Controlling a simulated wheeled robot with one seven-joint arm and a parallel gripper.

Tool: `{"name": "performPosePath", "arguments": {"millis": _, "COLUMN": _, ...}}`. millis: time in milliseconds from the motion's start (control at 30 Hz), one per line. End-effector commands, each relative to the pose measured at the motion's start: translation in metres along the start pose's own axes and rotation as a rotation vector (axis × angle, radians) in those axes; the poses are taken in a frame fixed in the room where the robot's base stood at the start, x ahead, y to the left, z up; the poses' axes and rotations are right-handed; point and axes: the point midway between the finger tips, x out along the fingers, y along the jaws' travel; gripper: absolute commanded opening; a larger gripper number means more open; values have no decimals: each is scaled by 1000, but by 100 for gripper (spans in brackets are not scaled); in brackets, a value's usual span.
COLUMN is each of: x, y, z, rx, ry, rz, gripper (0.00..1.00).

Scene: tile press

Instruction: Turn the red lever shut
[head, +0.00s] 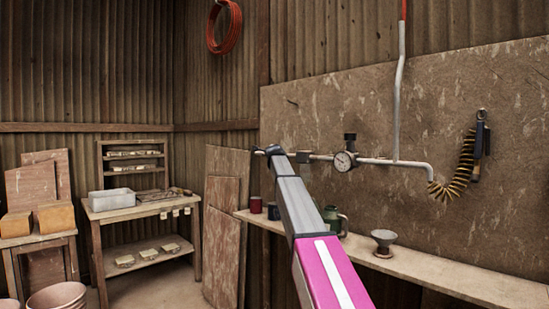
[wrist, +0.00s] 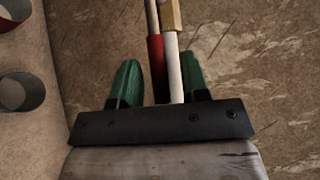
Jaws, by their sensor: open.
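The red lever (wrist: 156,66) shows in the wrist view as a red sleeve on a pale metal rod. It runs nearly parallel to a white pipe (wrist: 173,72) just to its right. My gripper (wrist: 160,63) is open, with one green finger pad left of the lever and the other right of the pipe. Both lever and pipe lie between the pads in the picture; I cannot tell whether anything touches. In the head view my gripper (head: 268,151) is at the wall board, left of the gauge, and the lever cannot be made out there.
A brass-coloured fitting (wrist: 170,16) sits at the pipe's upper end. A pressure gauge (head: 344,161) and pipework stand right of my gripper. Below runs a narrow shelf (head: 455,278) with cups, a green jug (head: 335,219) and a grey funnel (head: 383,241). A coiled yellow hose (head: 464,170) hangs farther right.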

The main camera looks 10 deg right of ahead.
Motion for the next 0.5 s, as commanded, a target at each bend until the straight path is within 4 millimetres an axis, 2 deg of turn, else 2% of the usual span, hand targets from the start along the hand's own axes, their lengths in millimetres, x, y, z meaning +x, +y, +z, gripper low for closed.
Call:
{"name": "performPosePath", "arguments": {"millis": 33, "x": 0, "y": 0, "z": 0, "rx": 0, "ry": 0, "rz": 0, "gripper": 31}}
{"name": "performPosePath", "arguments": {"millis": 133, "x": 0, "y": 0, "z": 0, "rx": 0, "ry": 0, "rz": 0, "gripper": 0}}
{"name": "performPosePath", "arguments": {"millis": 500, "x": 0, "y": -4, "z": 1, "rx": -21, "ry": 6, "rz": 20, "gripper": 0}}
